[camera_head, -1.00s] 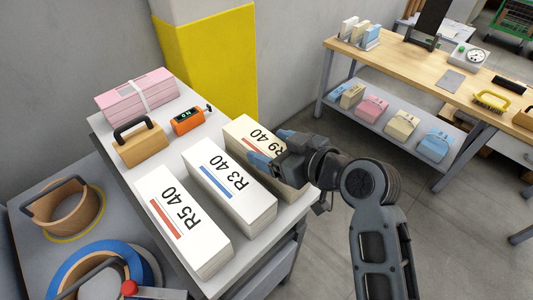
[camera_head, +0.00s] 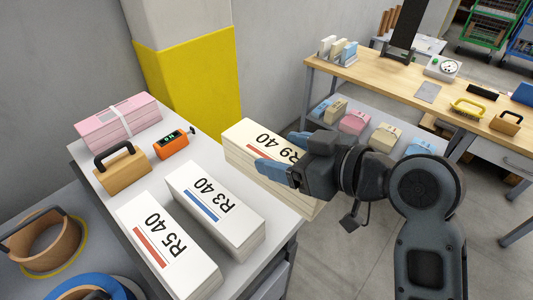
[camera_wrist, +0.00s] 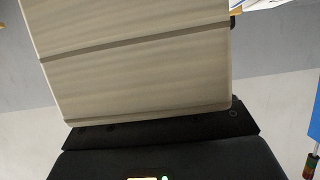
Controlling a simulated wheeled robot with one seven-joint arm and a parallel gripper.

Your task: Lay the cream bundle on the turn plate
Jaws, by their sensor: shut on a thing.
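The cream bundle, marked R9 40 (camera_head: 243,137), is between the blue fingers of my gripper (camera_head: 285,155), which is shut on it. It is at the right edge of the grey side table (camera_head: 173,161), apart from the R3 40 bundle and seemingly raised. In the wrist view the bundle (camera_wrist: 130,65) fills the upper middle, with dark bands across its pale face. The fingers hide part of its printed top. I cannot tell which thing is the turn plate; a blue-ringed round piece (camera_head: 75,283) stands at the lower left.
The R3 40 bundle (camera_head: 190,184), R5 40 bundle (camera_head: 150,218), pink bundle (camera_head: 112,125), wooden handled block (camera_head: 123,173) and orange device (camera_head: 170,145) crowd the side table. A wooden bench (camera_head: 385,78) stands at the right, with bundles on its lower shelf. Open floor lies between.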

